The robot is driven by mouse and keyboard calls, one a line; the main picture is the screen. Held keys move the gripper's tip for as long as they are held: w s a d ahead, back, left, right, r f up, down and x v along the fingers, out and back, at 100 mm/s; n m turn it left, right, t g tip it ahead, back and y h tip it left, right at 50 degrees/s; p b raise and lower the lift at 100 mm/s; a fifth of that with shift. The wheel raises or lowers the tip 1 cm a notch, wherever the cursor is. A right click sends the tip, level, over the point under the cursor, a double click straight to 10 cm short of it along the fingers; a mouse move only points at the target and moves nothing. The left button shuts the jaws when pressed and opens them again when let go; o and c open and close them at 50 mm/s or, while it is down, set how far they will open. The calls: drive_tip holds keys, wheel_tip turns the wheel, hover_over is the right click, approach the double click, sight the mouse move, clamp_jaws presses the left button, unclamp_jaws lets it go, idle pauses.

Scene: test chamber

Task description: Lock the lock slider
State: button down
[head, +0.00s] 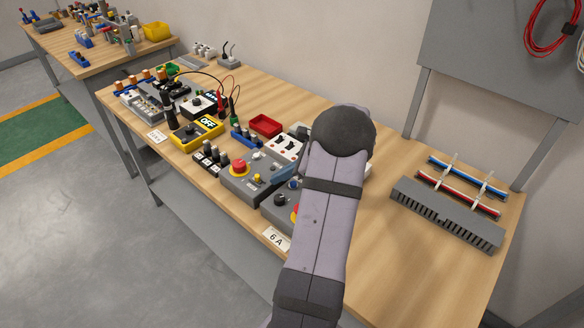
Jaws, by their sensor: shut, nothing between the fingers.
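I cannot make out the lock slider for certain in the head view. A grey control box (236,185) with a red mushroom button (239,167) stands near the front edge of the bench. A second grey box (272,211) with a dark knob (280,199) and a red and yellow button (295,213) stands to its right, partly hidden by my arm. A white panel (287,146) with red and dark parts lies behind them, also partly covered. My arm reaches over the bench, and its bulk hides my gripper.
A red tray (265,125), a yellow box marked OFF (197,130) and several cabled devices crowd the bench to the left. A grey slotted duct (446,214) and a rack with blue and red bars (460,188) lie at right. The wooden top (390,265) in front of the duct is clear.

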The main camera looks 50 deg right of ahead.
sight(260, 180)
drive_tip(key=shift+w+a+p, duration=0.25)
drive_tip(key=shift+w+a, duration=0.1)
drive_tip(key=shift+w, duration=0.35)
drive_tip(key=shift+w+a+p, duration=0.2)
drive_tip(key=shift+w+a, duration=0.1)
drive_tip(key=shift+w, duration=0.35)
drive_tip(key=w, duration=0.2)
drive_tip(key=shift+w, duration=0.35)
drive_tip(key=shift+r, duration=0.1)
drive_tip(key=shift+s, duration=0.15)
drive_tip(key=s+d+f+b+v, duration=0.1)
drive_tip(key=f+b+v, duration=0.1)
drive_tip(key=v, duration=1.1)
drive_tip(key=shift+s, duration=0.25)
